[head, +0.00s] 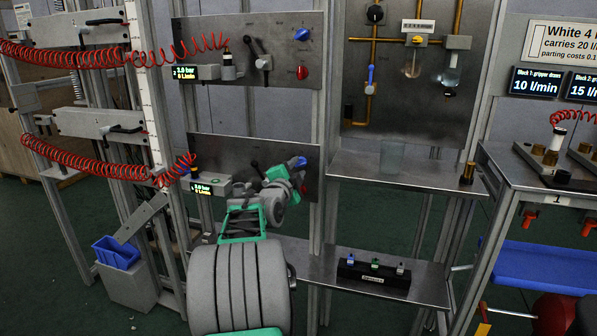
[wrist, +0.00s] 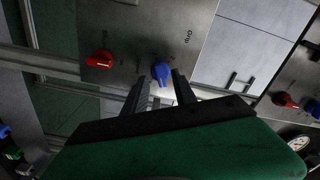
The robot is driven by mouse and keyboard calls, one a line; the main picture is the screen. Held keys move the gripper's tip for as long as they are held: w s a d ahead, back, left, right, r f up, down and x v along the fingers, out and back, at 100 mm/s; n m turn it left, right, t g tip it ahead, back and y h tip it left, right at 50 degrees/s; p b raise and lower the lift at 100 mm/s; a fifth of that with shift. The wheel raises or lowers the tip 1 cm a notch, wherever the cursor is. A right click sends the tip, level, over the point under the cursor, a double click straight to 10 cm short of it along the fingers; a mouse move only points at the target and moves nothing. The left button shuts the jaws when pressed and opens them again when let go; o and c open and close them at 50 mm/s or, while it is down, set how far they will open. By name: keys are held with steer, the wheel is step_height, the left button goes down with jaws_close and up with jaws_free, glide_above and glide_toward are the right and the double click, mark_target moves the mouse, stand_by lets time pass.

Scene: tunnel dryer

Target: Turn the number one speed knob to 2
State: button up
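In the head view, the lower steel panel (head: 225,155) has a blue knob (head: 298,162) at its right end, next to the end of my arm. The wrist view shows this blue knob (wrist: 161,73) close ahead, with its pointer towards the bottom of the picture. My gripper (wrist: 159,80) is open, its two dark fingers apart with the knob in line with the gap. I cannot tell whether they touch it. A red knob (wrist: 100,60) sits left of it. The dial marks are too small to read, and I cannot tell which knob is number one.
The upper panel (head: 280,20) carries another blue knob (head: 304,33) and red knob (head: 302,72). Black levers and red coiled hoses (head: 100,172) are to the left. A steel shelf (head: 330,285) below holds a black block (head: 373,275) with small bottles.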

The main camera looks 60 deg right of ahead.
mark_target(301, 163)
steer(key=shift+w+d, duration=0.2)
steer(key=shift+d, duration=1.05)
jaws_close()
